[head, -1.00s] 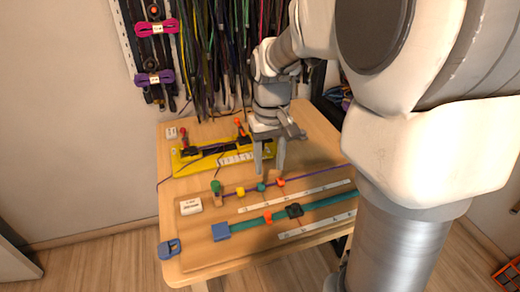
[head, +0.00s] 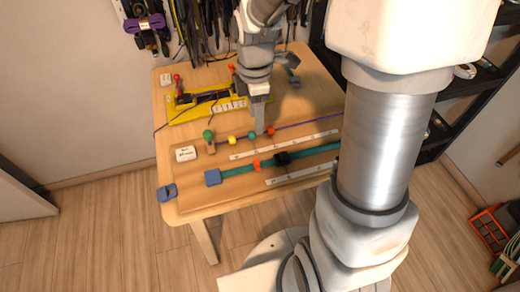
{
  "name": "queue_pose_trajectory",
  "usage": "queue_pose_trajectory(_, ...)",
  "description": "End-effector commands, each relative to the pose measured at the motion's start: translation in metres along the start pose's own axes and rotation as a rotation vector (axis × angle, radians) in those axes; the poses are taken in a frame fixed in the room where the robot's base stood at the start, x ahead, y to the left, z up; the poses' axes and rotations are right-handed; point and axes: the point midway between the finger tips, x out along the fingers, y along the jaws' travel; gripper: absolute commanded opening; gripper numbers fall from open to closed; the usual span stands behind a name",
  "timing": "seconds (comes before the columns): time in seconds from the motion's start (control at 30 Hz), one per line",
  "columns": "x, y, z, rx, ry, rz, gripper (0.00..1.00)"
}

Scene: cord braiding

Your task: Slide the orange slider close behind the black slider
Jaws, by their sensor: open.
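The orange slider (head: 256,165) sits on a teal strap (head: 236,171), left of the black slider (head: 283,158) on the same strap. A short stretch of bare strap shows between them. A blue block (head: 213,177) is at the strap's left end. My gripper (head: 260,128) is open and points down, behind the strap and near the purple cord with its beads. Its fingers overlap in this view, so the gap between them is hidden. It is apart from both sliders.
The purple cord (head: 300,123) carries green, yellow and orange beads. White rulers (head: 298,173) lie beside the strap. A yellow frame (head: 190,112) stands behind, a white label block (head: 186,154) at left, and a blue clip (head: 167,192) on the table's front-left edge.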

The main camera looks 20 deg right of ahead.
Motion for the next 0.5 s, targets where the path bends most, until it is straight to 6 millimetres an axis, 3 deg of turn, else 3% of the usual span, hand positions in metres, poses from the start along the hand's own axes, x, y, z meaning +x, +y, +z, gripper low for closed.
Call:
queue_pose_trajectory(0.23,0.017,-0.001,-0.001,-0.049,0.000,-0.003,0.57)
queue_pose_trajectory(0.5,0.073,-0.002,-0.002,-0.047,0.000,-0.006,0.57)
